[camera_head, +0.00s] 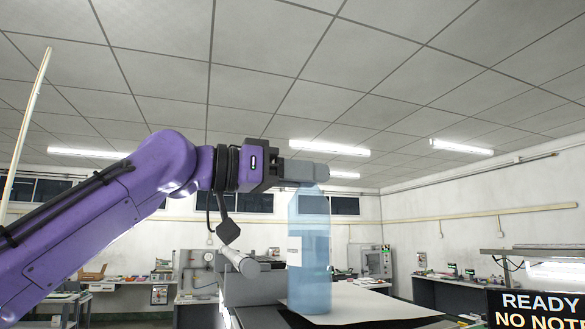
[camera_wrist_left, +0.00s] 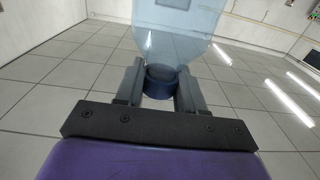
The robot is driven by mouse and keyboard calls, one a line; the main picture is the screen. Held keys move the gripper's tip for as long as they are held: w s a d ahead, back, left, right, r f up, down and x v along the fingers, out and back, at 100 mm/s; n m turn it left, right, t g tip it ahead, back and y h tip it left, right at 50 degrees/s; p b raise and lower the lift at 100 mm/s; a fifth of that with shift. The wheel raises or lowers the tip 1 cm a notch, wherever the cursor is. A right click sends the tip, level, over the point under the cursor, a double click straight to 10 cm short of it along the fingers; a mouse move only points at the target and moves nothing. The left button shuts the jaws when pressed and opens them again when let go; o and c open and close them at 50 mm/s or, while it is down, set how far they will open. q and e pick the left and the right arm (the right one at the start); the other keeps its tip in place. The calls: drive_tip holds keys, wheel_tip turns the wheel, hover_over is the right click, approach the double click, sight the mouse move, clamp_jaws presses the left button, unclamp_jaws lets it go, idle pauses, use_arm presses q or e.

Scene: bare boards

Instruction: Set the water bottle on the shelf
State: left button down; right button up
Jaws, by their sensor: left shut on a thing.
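The water bottle (camera_head: 312,255) is clear blue with a pale label and stands upright in the head view. My left gripper (camera_head: 308,172) reaches in from the left and is shut on the bottle's top end. In the left wrist view, the two fingers (camera_wrist_left: 160,88) sit on either side of the dark blue cap, with the bottle body (camera_wrist_left: 180,45) beyond. A flat pale surface (camera_head: 375,303), perhaps the shelf, lies below the bottle. The bottle's base overlaps this surface in the picture; I cannot tell whether it touches. My right gripper does not show.
Grey equipment with a pale cylinder (camera_head: 240,262) is left of the bottle. A dark sign (camera_head: 537,308) with lit letters is at the lower right. Workbenches (camera_head: 135,285) line the far walls. Space above and right of the bottle looks clear.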

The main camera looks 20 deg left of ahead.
use_arm(q)
drive_tip(key=shift+w+a+f, duration=0.1)
drive_tip(key=shift+w+a, duration=0.05)
drive_tip(key=shift+w, duration=0.05)
drive_tip(key=shift+f, duration=0.1)
drive_tip(key=shift+s+f, duration=0.1)
drive_tip(key=shift+s, duration=0.05)
drive_tip(key=shift+f+b, duration=0.3)
drive_tip(key=shift+b, duration=0.15)
drive_tip(key=c, duration=0.6)
unclamp_jaws()
